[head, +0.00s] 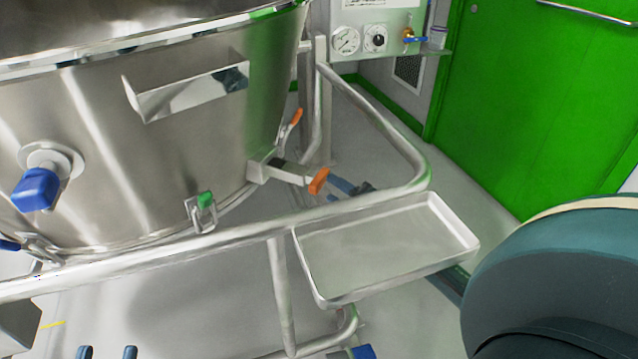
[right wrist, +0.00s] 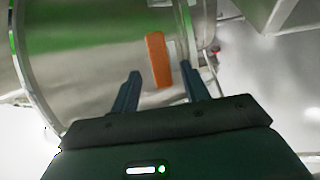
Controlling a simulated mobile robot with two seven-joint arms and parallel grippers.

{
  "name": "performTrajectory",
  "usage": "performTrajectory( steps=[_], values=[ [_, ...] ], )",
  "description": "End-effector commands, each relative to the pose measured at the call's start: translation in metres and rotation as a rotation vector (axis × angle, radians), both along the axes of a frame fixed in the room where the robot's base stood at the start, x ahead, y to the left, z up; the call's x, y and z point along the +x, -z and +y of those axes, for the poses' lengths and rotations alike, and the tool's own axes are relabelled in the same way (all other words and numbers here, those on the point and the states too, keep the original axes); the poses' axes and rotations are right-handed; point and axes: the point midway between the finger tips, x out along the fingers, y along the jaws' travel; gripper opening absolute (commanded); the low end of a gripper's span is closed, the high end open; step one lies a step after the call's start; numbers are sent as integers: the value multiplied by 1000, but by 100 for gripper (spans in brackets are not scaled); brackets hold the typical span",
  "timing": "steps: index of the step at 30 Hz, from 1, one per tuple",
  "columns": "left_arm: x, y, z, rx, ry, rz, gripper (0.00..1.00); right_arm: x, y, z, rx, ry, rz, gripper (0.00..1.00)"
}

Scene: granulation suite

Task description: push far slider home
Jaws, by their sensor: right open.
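A steel slide bar (head: 285,170) with an orange end tab (head: 318,181) sticks out from the lower right side of the steel vessel; I take it for the far slider. My right gripper (head: 347,185) shows partly beside the tab, behind the rail. In the right wrist view its open fingers (right wrist: 160,68) stand either side of an orange tab (right wrist: 157,60), with gaps visible; I cannot tell contact. My left gripper (head: 107,352) is at the bottom left edge, only its two separated fingertips showing, empty.
A tubular steel rail (head: 240,227) runs in front of the vessel (head: 180,150), with a shallow tray (head: 390,245) on its right. A green-tabbed latch (head: 204,200), an orange lever (head: 297,117) and a blue knob (head: 36,188) are on the vessel. A green door (head: 540,100) stands behind.

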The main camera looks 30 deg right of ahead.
Motion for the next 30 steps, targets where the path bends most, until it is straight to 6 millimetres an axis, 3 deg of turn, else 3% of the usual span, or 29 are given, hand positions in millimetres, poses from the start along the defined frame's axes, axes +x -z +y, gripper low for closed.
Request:
performTrajectory(
  steps=[3,9,22,30],
  values=[
    [0,2,-1,-12,5,-1,36,24,1,3,-3,0,-2,45],
    [0,2,-2,-30,11,0,36,48,1,7,-1,1,0,45],
    [0,-1,-2,-36,13,-2,36,56,0,9,-1,0,1,45],
    [1,-3,-2,-35,14,-9,36,56,0,9,-1,0,1,23]
  ],
)
